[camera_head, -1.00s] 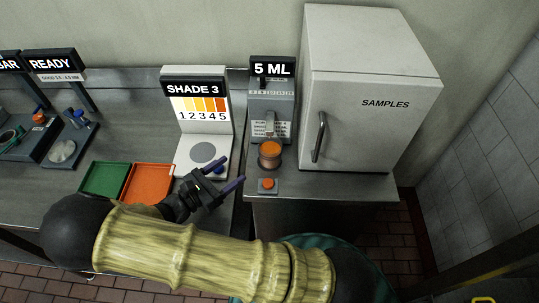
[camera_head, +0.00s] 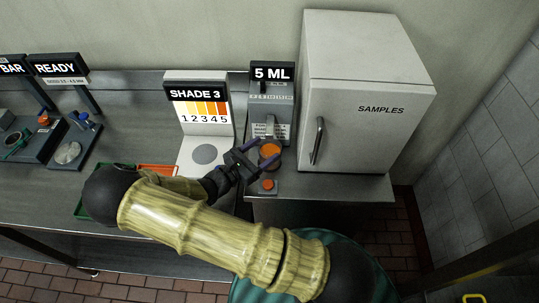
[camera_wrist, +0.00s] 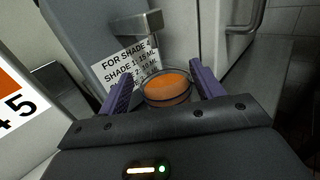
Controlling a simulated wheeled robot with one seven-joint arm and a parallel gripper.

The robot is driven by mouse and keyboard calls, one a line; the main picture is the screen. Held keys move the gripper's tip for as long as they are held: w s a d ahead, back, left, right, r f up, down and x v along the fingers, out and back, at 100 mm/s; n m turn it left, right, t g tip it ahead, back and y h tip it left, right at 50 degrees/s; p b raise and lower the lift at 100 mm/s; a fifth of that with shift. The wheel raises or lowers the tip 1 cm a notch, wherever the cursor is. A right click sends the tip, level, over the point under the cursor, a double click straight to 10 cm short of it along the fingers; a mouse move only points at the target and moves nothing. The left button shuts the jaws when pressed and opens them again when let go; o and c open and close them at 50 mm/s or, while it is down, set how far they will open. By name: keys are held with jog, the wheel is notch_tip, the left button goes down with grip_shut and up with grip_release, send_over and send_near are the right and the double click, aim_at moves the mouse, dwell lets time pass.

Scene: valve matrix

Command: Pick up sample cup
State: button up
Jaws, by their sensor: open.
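The sample cup (camera_head: 270,152) holds orange contents and stands under the spout of the 5 ML dispenser (camera_head: 272,98). In the wrist view the cup (camera_wrist: 167,88) is a clear round cup lying between my two purple fingers. My gripper (camera_head: 254,153) is open, with its fingers on either side of the cup. In the wrist view my gripper (camera_wrist: 162,84) shows small gaps beside the cup, and it is not closed on it.
The SAMPLES fridge (camera_head: 366,95) stands close on the right, its handle (camera_head: 318,141) near the cup. An orange button (camera_head: 268,184) sits in front of the cup. The SHADE 3 stand (camera_head: 199,118) is on the left. My arm partly covers the green and orange trays (camera_head: 157,169).

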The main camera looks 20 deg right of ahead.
aim_at(274, 144)
jog(key=x, duration=0.1)
jog(key=p+x, duration=0.1)
jog(key=x, duration=0.1)
jog(key=p+x, duration=0.1)
jog(key=x, duration=0.1)
jog(key=shift+d+f, duration=0.15)
jog(key=shift+f, duration=0.15)
dwell(0.4)
jog(key=c, duration=1.2)
jog(key=shift+c, duration=0.2)
jog(key=shift+r, duration=0.1)
